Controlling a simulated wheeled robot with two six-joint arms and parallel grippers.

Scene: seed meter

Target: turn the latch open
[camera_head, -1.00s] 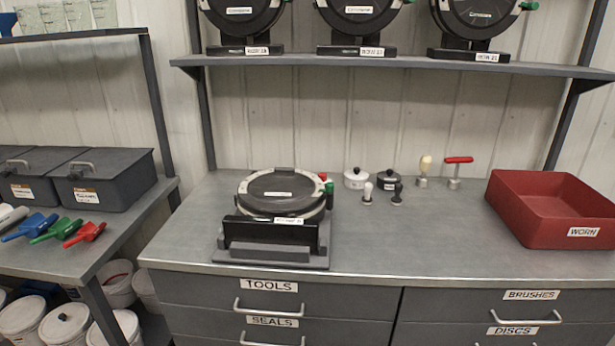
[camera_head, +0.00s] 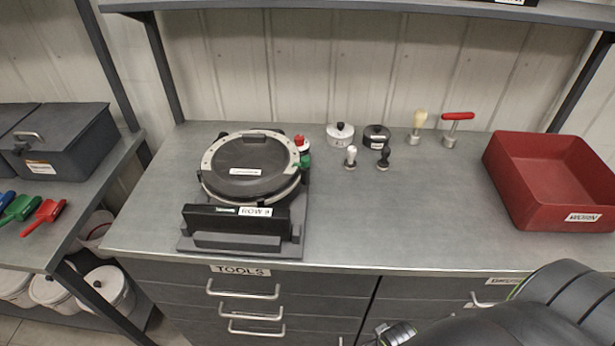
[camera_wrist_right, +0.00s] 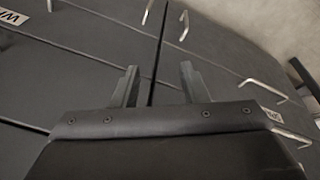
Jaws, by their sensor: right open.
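The seed meter (camera_head: 250,170) is a round dark-lidded unit with a pale ring, seated in a black and grey stand on the left part of the bench. At its right edge sits a small red and green part (camera_head: 302,147), which looks like the latch; its exact position is hard to read. My right arm shows at the lower right of the head view, well away from the meter. In the right wrist view my right gripper (camera_wrist_right: 158,82) is open and empty, with drawer fronts beyond it. My left gripper is not in view.
Behind the meter's right side stand a white pot (camera_head: 340,136), a dark pot (camera_head: 376,137), small knobbed tools and a red-handled tool (camera_head: 455,128). A red bin (camera_head: 550,185) is at the right. The bench middle (camera_head: 400,215) is clear; drawer handles (camera_head: 243,292) project below.

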